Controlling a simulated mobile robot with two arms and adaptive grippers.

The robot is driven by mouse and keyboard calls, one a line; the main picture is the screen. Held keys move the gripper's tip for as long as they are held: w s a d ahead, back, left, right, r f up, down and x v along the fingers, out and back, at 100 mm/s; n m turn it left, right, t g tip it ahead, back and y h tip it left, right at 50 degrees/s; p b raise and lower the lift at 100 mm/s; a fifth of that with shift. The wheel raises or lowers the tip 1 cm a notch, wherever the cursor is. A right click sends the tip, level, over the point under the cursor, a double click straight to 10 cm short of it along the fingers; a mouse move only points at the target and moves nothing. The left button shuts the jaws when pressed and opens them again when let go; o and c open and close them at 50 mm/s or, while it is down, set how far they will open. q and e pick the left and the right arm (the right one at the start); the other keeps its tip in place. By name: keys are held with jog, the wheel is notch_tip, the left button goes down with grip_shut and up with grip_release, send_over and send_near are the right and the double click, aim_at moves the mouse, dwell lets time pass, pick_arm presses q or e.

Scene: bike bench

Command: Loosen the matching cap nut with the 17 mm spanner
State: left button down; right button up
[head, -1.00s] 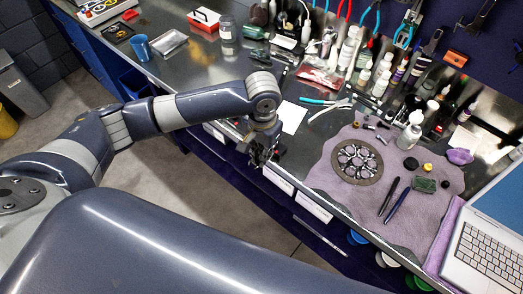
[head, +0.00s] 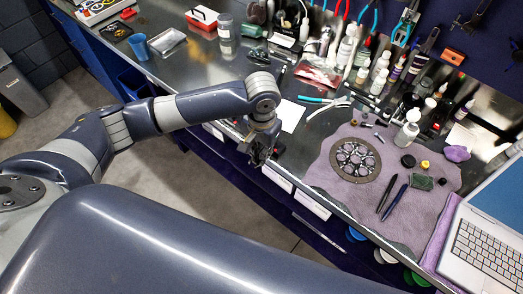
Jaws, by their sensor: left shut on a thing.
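My left gripper (head: 262,152) hangs over the front edge of the bench, pointing down. Its fingers are dark and small in the head view. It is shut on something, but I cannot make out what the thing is. My right gripper is not in view. I cannot pick out a 17 mm spanner or a cap nut for certain. A round metal disc with holes (head: 356,160) lies on the purple cloth (head: 325,185) to the right of my left gripper.
Teal-handled pliers (head: 322,101), a white sheet (head: 291,114) and several bottles crowd the bench behind. Two dark pens (head: 393,197) and a laptop (head: 492,240) lie to the right. A blue cup (head: 140,46) and a metal tray (head: 166,42) stand at the left. Floor shows below the bench edge.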

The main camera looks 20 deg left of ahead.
pick_arm(q)
jog(key=shift+d+r+n+p, duration=0.1)
jog(key=shift+d+n+p, duration=0.6)
jog(key=shift+n+p, duration=1.05)
dwell(1.5)
jog(key=shift+d+p, duration=0.25)
jog(key=shift+p, duration=0.4)
jog(key=shift+d+n, duration=0.25)
jog(key=shift+n, duration=0.3)
dwell(0.6)
jog(key=shift+r, duration=0.3)
dwell(0.3)
jog(key=shift+r, duration=0.3)
jog(key=shift+r, duration=0.85)
jog(key=shift+r, duration=0.1)
jog(key=shift+s+a+r, duration=0.1)
jog(key=shift+s+r, duration=0.25)
jog(key=shift+r, duration=0.3)
jog(key=shift+s+a+r, duration=0.15)
jog(key=shift+s+r, duration=0.15)
jog(key=shift+r, duration=0.3)
jog(key=shift+s+a+r, duration=0.1)
jog(key=shift+s+r, duration=0.25)
jog(key=shift+r, duration=0.3)
